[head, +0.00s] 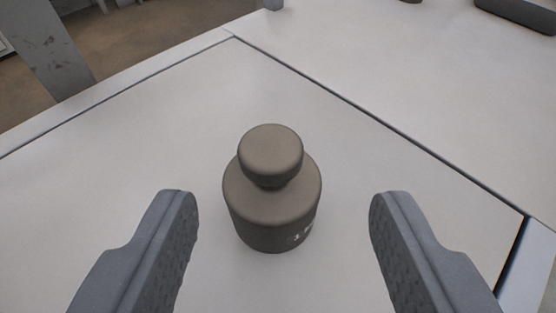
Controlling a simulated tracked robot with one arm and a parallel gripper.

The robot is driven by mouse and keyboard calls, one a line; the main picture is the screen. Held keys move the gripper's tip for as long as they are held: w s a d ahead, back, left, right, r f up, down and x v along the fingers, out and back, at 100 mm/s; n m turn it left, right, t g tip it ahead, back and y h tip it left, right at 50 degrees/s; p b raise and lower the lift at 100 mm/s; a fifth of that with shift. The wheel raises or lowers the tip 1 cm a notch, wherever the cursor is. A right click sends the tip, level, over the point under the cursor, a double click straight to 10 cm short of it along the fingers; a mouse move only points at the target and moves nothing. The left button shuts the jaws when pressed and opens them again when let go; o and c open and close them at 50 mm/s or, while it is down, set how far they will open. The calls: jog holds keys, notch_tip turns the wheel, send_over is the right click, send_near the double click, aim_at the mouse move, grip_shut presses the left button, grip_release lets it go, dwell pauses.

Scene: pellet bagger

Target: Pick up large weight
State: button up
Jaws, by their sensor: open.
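A grey-brown weight (272,205) with a round knob on top stands upright on a flat pale plate (130,130). It is near the middle of the head view. Pale markings show low on its right side, only partly readable. My gripper (283,205) is open, with one finger to the left of the weight and one to the right. There is a clear gap on both sides, and neither finger touches the weight.
A dark seam borders the plate, with a pale surface (420,90) beyond it to the right. A dark object (518,14) lies at the top right. A grey post (48,45) stands at the upper left, over a brown floor. The plate around the weight is clear.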

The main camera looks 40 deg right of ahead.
aim_at(270, 162)
jog(key=x, duration=0.2)
jog(key=shift+w+d+f, duration=0.2)
jog(key=shift+w+f, duration=0.05)
jog(key=shift+w, duration=0.05)
jog(key=shift+w+d+f+b, duration=0.1)
jog(key=shift+w+f+b, duration=0.25)
jog(key=shift+b, duration=0.15)
jog(key=b+x, duration=0.1)
jog(key=x, duration=0.3)
jog(key=shift+w+f+b, duration=0.1)
jog(key=shift+f+b, duration=0.05)
jog(key=shift+b, duration=0.15)
grip_shut()
